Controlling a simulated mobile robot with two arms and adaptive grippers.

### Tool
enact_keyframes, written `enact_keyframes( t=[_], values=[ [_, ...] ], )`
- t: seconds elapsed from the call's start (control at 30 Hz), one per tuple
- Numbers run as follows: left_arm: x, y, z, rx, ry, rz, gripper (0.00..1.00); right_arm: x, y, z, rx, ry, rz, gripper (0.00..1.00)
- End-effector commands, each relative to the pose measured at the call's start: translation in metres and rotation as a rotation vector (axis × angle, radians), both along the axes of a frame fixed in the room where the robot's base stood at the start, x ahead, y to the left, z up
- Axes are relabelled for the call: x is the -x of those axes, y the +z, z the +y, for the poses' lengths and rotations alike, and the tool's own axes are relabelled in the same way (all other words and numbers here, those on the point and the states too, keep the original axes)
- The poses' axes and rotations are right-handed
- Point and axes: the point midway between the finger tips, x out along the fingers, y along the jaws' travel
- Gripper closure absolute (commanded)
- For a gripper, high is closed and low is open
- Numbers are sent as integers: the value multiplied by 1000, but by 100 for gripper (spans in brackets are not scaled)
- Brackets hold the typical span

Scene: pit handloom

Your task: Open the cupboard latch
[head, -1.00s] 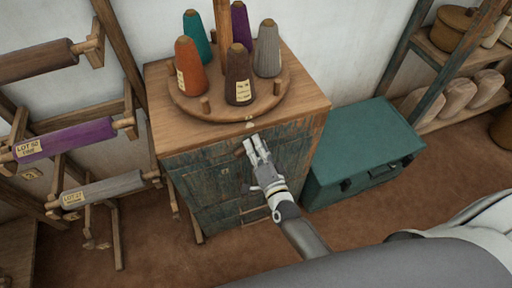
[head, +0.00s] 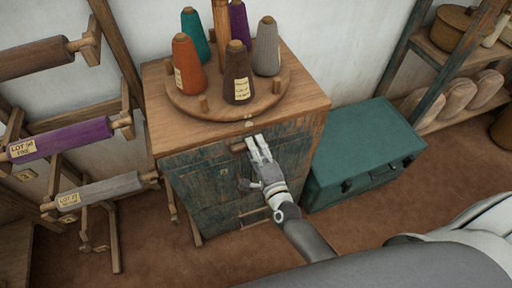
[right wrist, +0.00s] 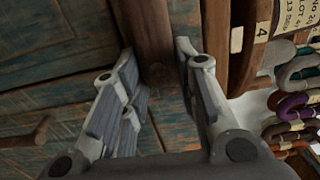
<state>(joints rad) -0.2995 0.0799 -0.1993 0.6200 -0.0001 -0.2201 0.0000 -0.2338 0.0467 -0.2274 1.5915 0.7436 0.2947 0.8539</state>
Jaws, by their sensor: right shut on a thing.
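The cupboard (head: 205,190) has worn teal doors under a light wooden top. Its latch (head: 238,147) is a small wooden bar high on the front, just below the top edge. My right gripper (head: 258,146) is at the front of the cupboard, shut on the latch, with the left end of the bar showing beside the fingers. In the right wrist view the brown latch bar (right wrist: 148,35) lies between the two fingers (right wrist: 160,85). The doors look closed. My left gripper is not in view.
A round wooden stand (head: 205,108) with several thread cones is on the cupboard top. A teal chest (head: 365,150) stands close on the right. A rack with a purple roller (head: 62,139) is on the left. A shelf (head: 440,120) stands at the far right.

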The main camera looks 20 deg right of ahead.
Motion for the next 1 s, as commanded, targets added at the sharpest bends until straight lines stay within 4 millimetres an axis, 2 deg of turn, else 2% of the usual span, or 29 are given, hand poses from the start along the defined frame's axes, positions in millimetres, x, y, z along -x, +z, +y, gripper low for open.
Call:
enact_keyframes(
  t=[0.27,0.3,0.47,0.83,1.0],
  values=[
    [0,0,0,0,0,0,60,0,-1,0,-6,0,2,95],
    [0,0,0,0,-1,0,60,0,-1,0,-6,0,2,70],
    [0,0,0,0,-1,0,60,0,-1,0,-5,0,2,50],
    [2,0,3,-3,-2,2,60,3,-1,0,-2,0,2,50],
    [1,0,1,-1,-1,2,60,23,-2,0,-2,2,4,50]
  ],
)
